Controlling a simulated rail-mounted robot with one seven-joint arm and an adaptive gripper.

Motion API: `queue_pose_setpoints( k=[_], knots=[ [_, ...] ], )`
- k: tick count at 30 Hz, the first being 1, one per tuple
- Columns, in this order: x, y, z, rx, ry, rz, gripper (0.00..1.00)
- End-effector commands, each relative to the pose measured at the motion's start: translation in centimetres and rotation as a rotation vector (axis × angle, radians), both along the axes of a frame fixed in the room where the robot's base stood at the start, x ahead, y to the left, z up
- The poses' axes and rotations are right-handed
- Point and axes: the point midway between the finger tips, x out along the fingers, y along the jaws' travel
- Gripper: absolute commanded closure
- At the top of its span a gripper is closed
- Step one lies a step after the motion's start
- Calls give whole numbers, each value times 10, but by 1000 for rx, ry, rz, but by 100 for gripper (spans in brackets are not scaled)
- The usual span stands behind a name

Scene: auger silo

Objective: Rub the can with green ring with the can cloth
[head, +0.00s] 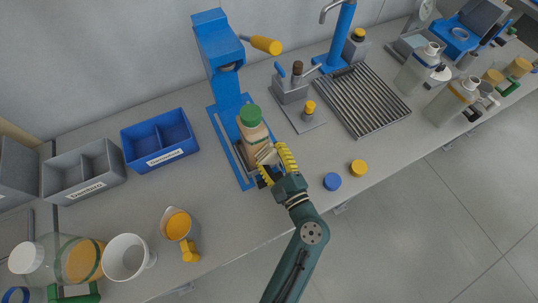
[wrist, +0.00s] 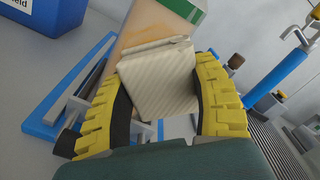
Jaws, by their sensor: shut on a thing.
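My gripper (head: 277,163) is shut on the can cloth, a folded cream cloth with faint stripes (wrist: 158,82). The yellow fingers (wrist: 163,115) lie on either side of it in the wrist view. The cloth (head: 265,155) also shows in the head view, against or very close to the lower front of a tan can with a green top (head: 251,118). This can stands upright in the blue stand. In the wrist view, its tan side and green band (wrist: 183,9) rise behind the cloth. I cannot tell whether cloth and can touch.
The blue stand (head: 218,50) has an orange-handled lever. A blue bin (head: 160,138) and grey bin (head: 82,172) are left. A drain grate (head: 361,100) and loose caps (head: 332,181) are right.

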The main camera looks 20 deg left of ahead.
Motion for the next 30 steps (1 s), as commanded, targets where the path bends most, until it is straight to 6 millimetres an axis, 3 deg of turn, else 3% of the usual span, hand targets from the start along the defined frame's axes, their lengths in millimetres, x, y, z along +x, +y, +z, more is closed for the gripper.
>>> queue_pose_setpoints(
  k=[14,19,30],
  knots=[
    [-30,27,2,1,-1,3,68],
    [-26,26,0,1,-2,1,68],
    [0,3,0,1,-3,0,68]
  ],
)
